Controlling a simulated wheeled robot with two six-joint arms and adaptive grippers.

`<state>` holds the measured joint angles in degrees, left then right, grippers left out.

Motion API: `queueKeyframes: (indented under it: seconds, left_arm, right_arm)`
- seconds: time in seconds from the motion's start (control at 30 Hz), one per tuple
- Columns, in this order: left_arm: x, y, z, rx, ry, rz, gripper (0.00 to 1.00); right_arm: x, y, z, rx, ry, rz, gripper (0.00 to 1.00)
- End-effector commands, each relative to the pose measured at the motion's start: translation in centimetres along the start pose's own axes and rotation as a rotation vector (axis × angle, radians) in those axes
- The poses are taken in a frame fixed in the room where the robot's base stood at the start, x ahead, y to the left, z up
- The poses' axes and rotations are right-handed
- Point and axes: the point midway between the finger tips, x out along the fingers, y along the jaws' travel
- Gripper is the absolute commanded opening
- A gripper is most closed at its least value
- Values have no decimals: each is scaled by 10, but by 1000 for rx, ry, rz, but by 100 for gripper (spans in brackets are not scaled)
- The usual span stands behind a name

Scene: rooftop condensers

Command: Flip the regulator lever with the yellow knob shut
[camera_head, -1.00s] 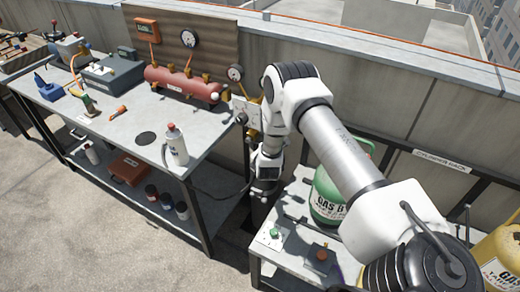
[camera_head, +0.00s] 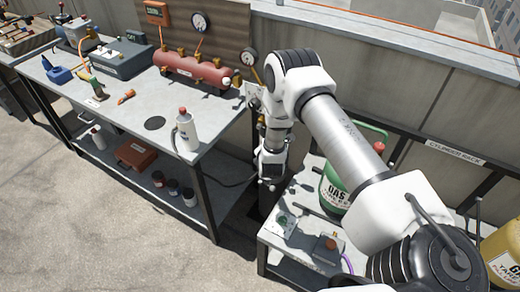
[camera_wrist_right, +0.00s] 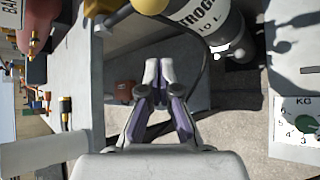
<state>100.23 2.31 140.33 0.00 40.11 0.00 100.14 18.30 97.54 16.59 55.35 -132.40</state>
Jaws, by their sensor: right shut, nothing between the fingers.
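My right gripper (camera_wrist_right: 158,72) is shut and empty, its fingertips together in the right wrist view. In the head view it hangs (camera_head: 270,178) low between the workbench and the cylinder rack. A rounded yellow knob (camera_wrist_right: 149,5) shows at the top edge of the wrist view, cut off, just beyond and apart from the fingertips. Its lever and the regulator body cannot be made out clearly. In the head view my arm largely hides this area. My left gripper is not in view.
The workbench (camera_head: 120,120) on the left carries a red manifold (camera_head: 192,70) and a white bottle (camera_head: 187,135). On the right, a green gas cylinder (camera_head: 333,188) stands on the rack. A dark hose (camera_wrist_right: 203,85) curves near the fingers. Open floor lies in front.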

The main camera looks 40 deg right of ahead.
Motion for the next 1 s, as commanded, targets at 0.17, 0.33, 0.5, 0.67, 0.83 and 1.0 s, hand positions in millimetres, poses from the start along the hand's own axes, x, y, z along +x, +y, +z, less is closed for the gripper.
queueKeyframes:
  seconds: [0.17,0.33,0.5,0.67,0.83,1.0]
  left_arm:
    - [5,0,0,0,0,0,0]
    - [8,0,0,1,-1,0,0]
    - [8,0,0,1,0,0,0]
    - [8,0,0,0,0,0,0]
    - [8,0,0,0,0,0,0]
    - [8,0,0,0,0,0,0]
  right_arm:
    - [-42,11,-2,0,3,-1,0]
    - [-67,18,-2,-1,1,-1,0]
    - [-74,20,-2,-1,1,-1,0]
    - [-74,19,-2,-1,1,-2,0]
    - [-74,19,-2,-1,1,-2,0]
    - [-73,16,-3,-4,3,-6,0]
